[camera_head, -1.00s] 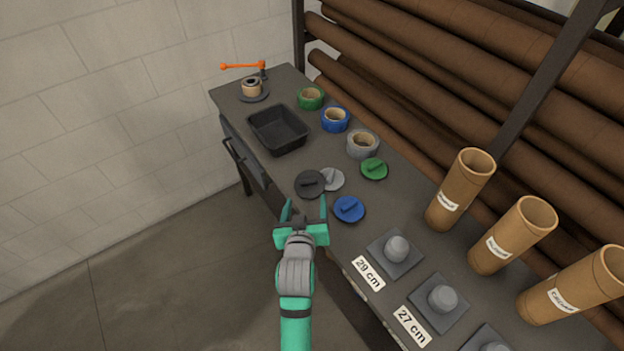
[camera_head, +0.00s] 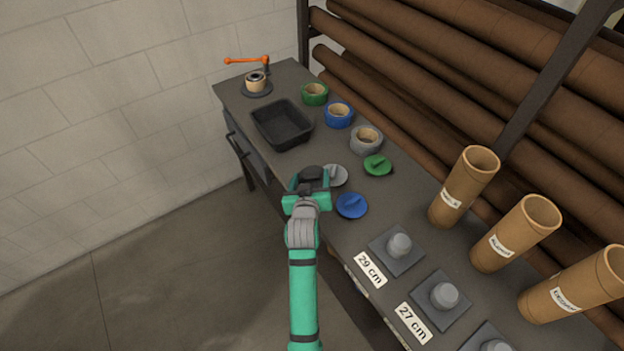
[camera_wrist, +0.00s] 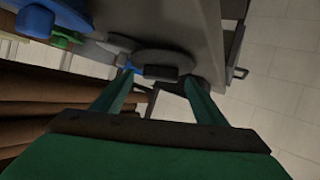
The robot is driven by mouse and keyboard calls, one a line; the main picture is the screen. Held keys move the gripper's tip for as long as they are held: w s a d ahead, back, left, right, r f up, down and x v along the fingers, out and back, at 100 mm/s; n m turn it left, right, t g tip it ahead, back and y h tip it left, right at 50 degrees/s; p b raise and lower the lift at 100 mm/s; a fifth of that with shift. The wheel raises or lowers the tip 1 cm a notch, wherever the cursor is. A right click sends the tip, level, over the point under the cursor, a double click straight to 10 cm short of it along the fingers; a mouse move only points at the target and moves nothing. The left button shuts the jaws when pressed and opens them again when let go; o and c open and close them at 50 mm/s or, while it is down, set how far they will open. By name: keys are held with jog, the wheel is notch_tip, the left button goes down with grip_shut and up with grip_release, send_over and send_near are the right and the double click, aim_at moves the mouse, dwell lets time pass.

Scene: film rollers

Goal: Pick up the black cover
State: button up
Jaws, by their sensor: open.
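The black cover (camera_head: 311,173) is a dark disc with a raised grip, lying near the front edge of the bench. My gripper (camera_head: 309,180) is open at the cover, and its green body hides part of the disc in the head view. In the wrist view the cover (camera_wrist: 165,58) is ahead, with its dark grip (camera_wrist: 160,72) between the two spread green fingers of my gripper (camera_wrist: 160,85). I cannot tell whether the fingers touch it.
The grey cover (camera_head: 336,176) lies close to the right of the black one. The blue cover (camera_head: 351,205) and green cover (camera_head: 377,165) are nearby. A black tray (camera_head: 283,143) stands behind, with tape rolls (camera_head: 338,115) beside it. Cardboard tubes (camera_head: 464,187) stand at right.

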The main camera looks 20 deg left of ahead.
jog(key=shift+w, duration=0.15)
jog(key=shift+c, duration=0.3)
jog(key=c, duration=1)
jog(key=shift+d, duration=0.1)
jog(key=shift+c, duration=0.8)
